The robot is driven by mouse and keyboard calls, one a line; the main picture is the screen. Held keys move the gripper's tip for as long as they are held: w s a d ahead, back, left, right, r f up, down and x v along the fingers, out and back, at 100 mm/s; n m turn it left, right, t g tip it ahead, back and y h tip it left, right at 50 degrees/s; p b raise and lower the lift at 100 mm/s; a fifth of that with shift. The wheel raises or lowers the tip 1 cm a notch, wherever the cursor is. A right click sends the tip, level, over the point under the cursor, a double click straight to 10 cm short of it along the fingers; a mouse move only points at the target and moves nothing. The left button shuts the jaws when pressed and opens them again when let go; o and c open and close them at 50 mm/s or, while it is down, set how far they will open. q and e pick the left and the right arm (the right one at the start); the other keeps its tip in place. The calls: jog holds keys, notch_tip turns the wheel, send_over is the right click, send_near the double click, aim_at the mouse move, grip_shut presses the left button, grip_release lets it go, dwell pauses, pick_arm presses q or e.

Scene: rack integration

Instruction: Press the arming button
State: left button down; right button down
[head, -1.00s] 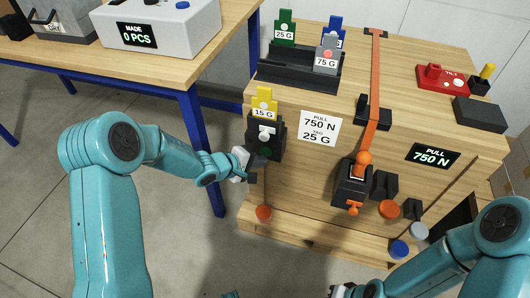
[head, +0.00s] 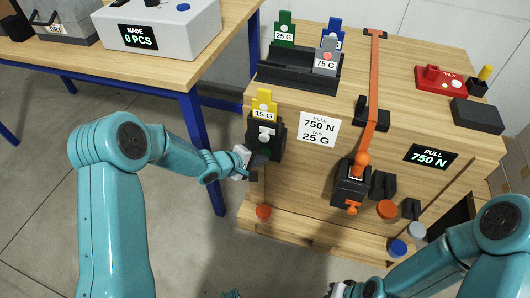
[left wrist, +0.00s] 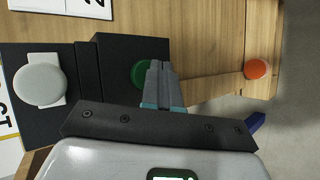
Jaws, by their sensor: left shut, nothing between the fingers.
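A black box (head: 279,137) with a yellow 15 G tag (head: 264,103) is fixed on the front of the wooden crate. It carries a white round knob (head: 265,132), also in the left wrist view (left wrist: 40,85), and a green round button (left wrist: 140,74). My left gripper (head: 262,160) is shut and empty at the box's lower part. In the left wrist view its fingertips (left wrist: 161,67) overlap the right edge of the green button; I cannot tell if they touch it. My right gripper (head: 340,291) is partly in view at the bottom edge, its fingers unclear.
The wooden crate (head: 310,185) has an orange strap (head: 376,80) with a ratchet (head: 352,182) on its front. An orange round piece (head: 263,212) is low on the left, below my gripper. A blue-legged table (head: 175,70) stands at the left. Open floor lies between them.

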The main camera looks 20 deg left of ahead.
pick_arm(q)
jog(key=shift+w+p, duration=0.35)
jog(key=shift+p, duration=0.15)
dwell(0.4)
dwell(0.3)
jog(key=shift+s, duration=0.8)
jog(key=s, duration=0.5)
jog(key=shift+a, duration=0.1)
dwell(0.5)
